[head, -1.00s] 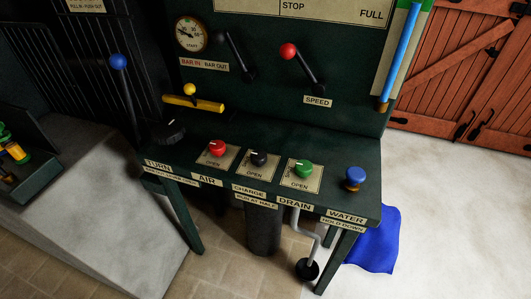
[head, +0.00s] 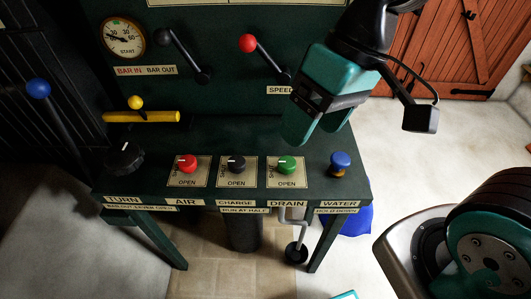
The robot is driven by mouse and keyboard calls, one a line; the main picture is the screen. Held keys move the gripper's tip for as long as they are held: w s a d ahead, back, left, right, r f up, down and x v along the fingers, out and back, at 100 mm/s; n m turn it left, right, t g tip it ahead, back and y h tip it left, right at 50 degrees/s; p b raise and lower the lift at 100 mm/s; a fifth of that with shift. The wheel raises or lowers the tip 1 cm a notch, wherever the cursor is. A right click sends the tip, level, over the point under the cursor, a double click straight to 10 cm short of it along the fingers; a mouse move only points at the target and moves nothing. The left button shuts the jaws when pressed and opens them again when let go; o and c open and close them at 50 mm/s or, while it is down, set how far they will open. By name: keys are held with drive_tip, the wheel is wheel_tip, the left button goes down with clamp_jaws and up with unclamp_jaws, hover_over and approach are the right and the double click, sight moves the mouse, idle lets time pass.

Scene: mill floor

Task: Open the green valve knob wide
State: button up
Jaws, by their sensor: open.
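The green valve knob (head: 287,164) sits on a cream plate marked OPEN, above the DRAIN label, on the dark green bench. A pale pointer line shows on its top, but its exact setting is too small to read. My gripper (head: 312,130) hangs above and slightly right of the green knob, with its teal fingers apart and empty. It points down toward the bench and does not touch the knob.
A red knob (head: 187,163) and a black knob (head: 236,164) stand left of the green one. A blue button (head: 340,162) is close on its right. The SPEED lever (head: 265,58) rises behind, near my gripper. A yellow-handled bar (head: 140,116) lies at the back left.

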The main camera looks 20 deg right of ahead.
drive_tip(key=w+d+f+m+g+p, duration=0.1)
drive_tip(key=w+d+m, duration=0.1)
drive_tip(key=w+m, duration=0.3)
drive_tip(key=w+d+f+m+p, duration=0.2)
drive_tip(key=w+m, duration=0.2)
drive_tip(key=w, duration=0.2)
drive_tip(key=m+p, duration=0.2)
drive_tip(key=m, duration=0.6)
approach(287, 162)
drive_tip(key=shift+g, duration=0.4)
drive_tip(key=x, duration=0.3)
drive_tip(key=p+x, duration=0.1)
drive_tip(key=x, duration=0.5)
drive_tip(key=shift+w+f+p, duration=0.2)
drive_tip(key=shift+w+p, duration=0.2)
drive_tip(key=c, duration=0.9)
